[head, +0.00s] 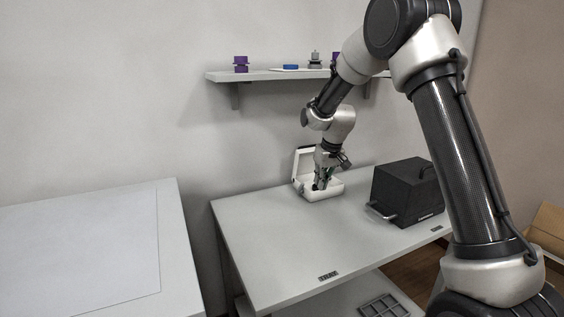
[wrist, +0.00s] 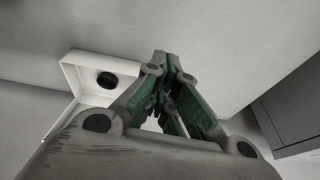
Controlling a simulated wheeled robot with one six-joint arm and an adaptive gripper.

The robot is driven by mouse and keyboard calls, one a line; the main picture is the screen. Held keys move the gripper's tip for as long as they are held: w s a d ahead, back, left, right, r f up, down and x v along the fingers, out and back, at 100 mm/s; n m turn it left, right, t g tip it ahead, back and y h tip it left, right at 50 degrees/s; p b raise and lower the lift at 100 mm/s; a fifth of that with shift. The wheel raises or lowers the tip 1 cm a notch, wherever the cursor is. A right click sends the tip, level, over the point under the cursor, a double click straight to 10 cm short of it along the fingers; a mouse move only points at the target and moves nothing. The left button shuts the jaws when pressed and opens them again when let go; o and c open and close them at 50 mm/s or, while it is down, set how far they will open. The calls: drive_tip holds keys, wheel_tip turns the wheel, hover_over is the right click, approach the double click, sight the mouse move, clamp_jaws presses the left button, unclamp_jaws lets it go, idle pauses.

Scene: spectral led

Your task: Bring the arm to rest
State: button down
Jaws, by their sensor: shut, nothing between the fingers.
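My gripper (head: 320,184) points down in the head view, at the open white case on the table. In the wrist view my gripper (wrist: 168,62) has its green-padded fingers brought together at the tips, with nothing seen between them. The white case (head: 321,193) has its lid raised at the back left. In the wrist view the case lid (wrist: 88,72) shows behind the fingers, with a round black piece on its inner face. The fingers overlap the case in the head view; I cannot tell whether they touch it. The case's inside is mostly hidden.
A black box (head: 403,186) with a metal handle stands right of the case on the grey table (head: 270,248). A wall shelf (head: 262,76) above holds small purple, blue and grey items. A separate white table (head: 90,245) is at the left. The table's front left is clear.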

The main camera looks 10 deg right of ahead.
drive_tip(key=s+d+r+m, duration=0.1)
drive_tip(key=s+d+r, duration=0.3)
drive_tip(key=s, duration=1)
drive_tip(key=s+d+r+m+t, duration=0.1)
drive_tip(key=s+d+r, duration=0.3)
drive_tip(key=s, duration=0.9)
drive_tip(key=s+d+r+m+h, duration=0.1)
drive_tip(key=s+d+r, duration=0.3)
drive_tip(key=s+r, duration=0.4)
drive_tip(key=s, duration=0.6)
drive_tip(key=shift+s+d+r, duration=0.3)
drive_tip(key=shift+r, duration=0.1)
